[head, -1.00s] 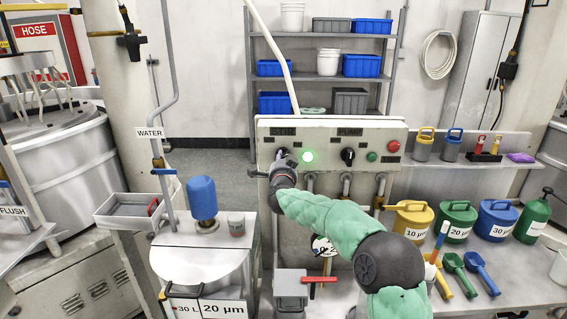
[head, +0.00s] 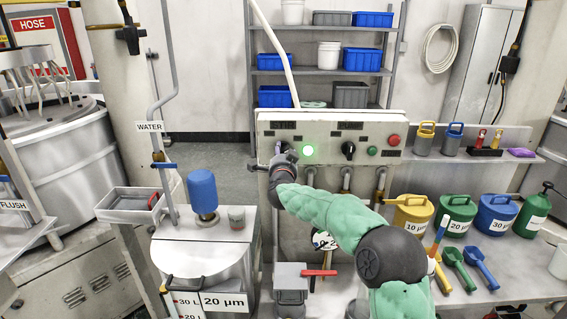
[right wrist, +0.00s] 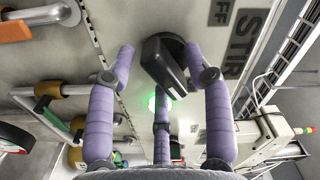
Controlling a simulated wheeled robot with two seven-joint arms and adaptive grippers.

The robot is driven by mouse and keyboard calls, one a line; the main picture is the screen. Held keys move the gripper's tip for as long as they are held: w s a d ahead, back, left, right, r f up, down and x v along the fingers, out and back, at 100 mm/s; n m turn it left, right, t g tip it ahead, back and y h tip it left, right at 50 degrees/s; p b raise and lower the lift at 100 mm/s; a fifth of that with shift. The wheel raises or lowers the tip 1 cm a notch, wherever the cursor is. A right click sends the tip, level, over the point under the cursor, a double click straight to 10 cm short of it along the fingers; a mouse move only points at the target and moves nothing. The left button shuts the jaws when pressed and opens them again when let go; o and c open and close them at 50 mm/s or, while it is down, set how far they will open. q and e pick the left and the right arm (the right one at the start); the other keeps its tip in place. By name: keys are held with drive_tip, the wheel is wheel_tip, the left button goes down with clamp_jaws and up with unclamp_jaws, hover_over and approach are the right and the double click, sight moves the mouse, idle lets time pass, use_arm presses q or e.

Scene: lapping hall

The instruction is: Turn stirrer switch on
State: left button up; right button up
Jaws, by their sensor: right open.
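The stirrer switch (right wrist: 168,62) is a black knob on the pale control panel (head: 330,129), beside a label reading STIR, with OFF letters partly visible. In the right wrist view, my right gripper (right wrist: 160,56) is open, with purple fingers on either side of the knob; I cannot tell whether they touch it. In the head view, my right gripper (head: 280,152) is at the panel's left end and hides most of the knob. A round green lamp (head: 308,151) is lit just right of it. My left gripper is not in view.
A second black knob (head: 348,150), a green button (head: 372,151) and a red button (head: 394,140) are farther right on the panel. A blue bottle (head: 202,192) stands on the drum at left. Pipes and valves run below the panel.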

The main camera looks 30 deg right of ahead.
drive_tip(key=v, duration=1.1)
drive_tip(key=shift+a, duration=0.2)
drive_tip(key=shift+s+f, duration=0.1)
drive_tip(key=w+a+f+n+g+y, duration=0.1)
drive_tip(key=a+f+n+y, duration=0.2)
drive_tip(key=f, duration=0.6)
drive_tip(key=w+a+f+n+g+y, duration=0.15)
drive_tip(key=a+f, duration=0.25)
drive_tip(key=f, duration=0.5)
drive_tip(key=s+a+f+n+g+y, duration=0.1)
drive_tip(key=s+a+f+n+y, duration=0.2)
drive_tip(key=f, duration=0.7)
drive_tip(key=s+a+f+n+g+y, duration=0.15)
drive_tip(key=s+a+f, duration=0.3)
drive_tip(key=f, duration=0.45)
drive_tip(key=s+a+f+n+g+y, duration=0.1)
drive_tip(key=s+a+f+n+g, duration=0.15)
drive_tip(key=s+a+f, duration=0.35)
drive_tip(key=s+a+f+n+g+y, duration=0.1)
drive_tip(key=s+a+f+n+g, duration=0.15)
drive_tip(key=s+f, duration=0.6)
drive_tip(key=s+a+f+n+g+y, duration=0.1)
drive_tip(key=s+a+f+g, duration=0.1)
drive_tip(key=s, duration=0.5)
drive_tip(key=s+a+f+n+g+y, duration=0.1)
drive_tip(key=s+a+f+g, duration=0.2)
drive_tip(key=s, duration=0.5)
drive_tip(key=shift+a+f, duration=0.4)
drive_tip(key=shift+a, duration=0.15)
